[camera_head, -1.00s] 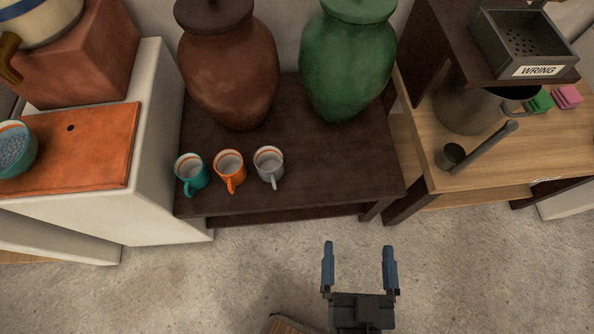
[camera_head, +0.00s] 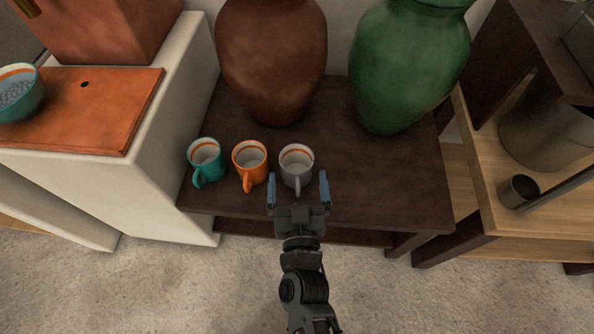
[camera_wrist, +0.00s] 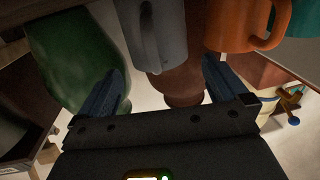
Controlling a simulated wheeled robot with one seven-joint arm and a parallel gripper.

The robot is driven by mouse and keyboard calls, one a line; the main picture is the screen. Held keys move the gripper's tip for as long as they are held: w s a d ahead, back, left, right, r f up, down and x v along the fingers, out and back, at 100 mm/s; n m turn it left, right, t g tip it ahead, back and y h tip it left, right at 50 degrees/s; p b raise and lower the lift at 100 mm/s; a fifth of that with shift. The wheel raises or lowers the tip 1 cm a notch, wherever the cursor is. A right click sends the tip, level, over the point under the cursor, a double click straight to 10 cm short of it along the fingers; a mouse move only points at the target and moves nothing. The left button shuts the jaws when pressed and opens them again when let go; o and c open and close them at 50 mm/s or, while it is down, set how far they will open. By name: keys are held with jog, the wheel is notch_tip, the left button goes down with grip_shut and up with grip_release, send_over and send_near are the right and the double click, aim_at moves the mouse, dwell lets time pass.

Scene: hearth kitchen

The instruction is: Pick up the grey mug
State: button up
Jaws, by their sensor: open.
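The grey mug (camera_head: 297,163) stands upright on the dark brown table, at the right end of a row of three mugs. It has a whitish inside with an orange band, and its handle points toward my gripper. My gripper (camera_head: 298,190) is open just in front of it, with blue fingers to the left and right of the mug's near side. In the wrist view the grey mug (camera_wrist: 153,30) shows large ahead, between and beyond the two fingertips (camera_wrist: 160,78). I cannot tell whether any finger touches it.
An orange mug (camera_head: 250,163) stands close to the left of the grey mug, then a teal mug (camera_head: 206,160). A brown jar (camera_head: 272,60) and a green jar (camera_head: 408,65) stand behind on the table (camera_head: 385,185). The table is clear to the right.

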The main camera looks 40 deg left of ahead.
aim_at(298, 174)
jog(key=x, duration=0.4)
jog(key=shift+b, duration=0.3)
jog(key=shift+c, duration=0.2)
jog(key=c, duration=1)
jog(key=shift+r, duration=0.15)
